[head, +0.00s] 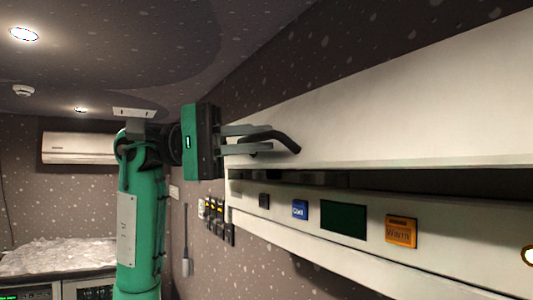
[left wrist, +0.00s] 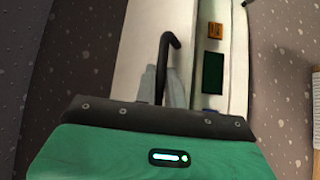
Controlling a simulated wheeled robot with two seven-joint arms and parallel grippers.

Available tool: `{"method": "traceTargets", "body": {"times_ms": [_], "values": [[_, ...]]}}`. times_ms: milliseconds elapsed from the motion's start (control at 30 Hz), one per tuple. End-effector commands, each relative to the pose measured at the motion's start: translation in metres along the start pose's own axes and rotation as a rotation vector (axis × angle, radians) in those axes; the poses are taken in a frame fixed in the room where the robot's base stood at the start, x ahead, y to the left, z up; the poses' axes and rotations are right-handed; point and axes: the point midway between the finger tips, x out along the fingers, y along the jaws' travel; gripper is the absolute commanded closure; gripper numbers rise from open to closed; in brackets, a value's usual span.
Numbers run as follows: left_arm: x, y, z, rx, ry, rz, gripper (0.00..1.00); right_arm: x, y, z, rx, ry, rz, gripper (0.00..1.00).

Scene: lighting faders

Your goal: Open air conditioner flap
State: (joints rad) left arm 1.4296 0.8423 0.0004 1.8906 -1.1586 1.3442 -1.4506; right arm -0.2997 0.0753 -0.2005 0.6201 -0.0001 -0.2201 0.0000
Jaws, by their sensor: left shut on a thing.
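The air conditioner flap (head: 420,100) is a long white panel on the right of the head view, and it also shows in the left wrist view (left wrist: 134,60). A dark gap lies between its lower edge and the white control strip (head: 275,222). A black bent handle (head: 285,139) stands out from the flap's left end; it also shows in the left wrist view (left wrist: 165,55). My left gripper (head: 262,141) is shut on this handle, its grey fingers on either side. The handle's part between the fingers is partly hidden. My right gripper is in neither view.
The control strip carries a blue button (head: 300,210), a dark green display (head: 343,221) and an orange button (head: 401,231). Several switches (head: 215,214) sit on the wall at left. A second wall unit (head: 78,148) hangs farther back above a counter.

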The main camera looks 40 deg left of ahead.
Motion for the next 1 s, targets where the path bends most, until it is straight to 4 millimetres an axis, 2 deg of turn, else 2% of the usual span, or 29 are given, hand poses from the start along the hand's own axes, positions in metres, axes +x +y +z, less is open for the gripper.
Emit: {"method": "traceTargets", "body": {"times_ms": [33,333,500,700,1000], "values": [[-0.003,0.011,0.002,0.0,0.004,0.005,1.0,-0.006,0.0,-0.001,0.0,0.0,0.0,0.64],[-0.011,0.051,0.009,-0.003,0.003,0.003,1.0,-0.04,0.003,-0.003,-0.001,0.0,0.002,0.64],[-0.013,0.074,0.011,-0.117,0.003,-0.111,1.0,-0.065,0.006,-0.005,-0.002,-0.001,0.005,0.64],[-0.011,0.091,0.011,-0.228,0.0,-0.222,1.0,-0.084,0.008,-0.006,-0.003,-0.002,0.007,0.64],[-0.008,0.104,0.008,-0.333,-0.001,-0.329,1.0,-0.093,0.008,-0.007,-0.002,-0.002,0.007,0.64]]}}
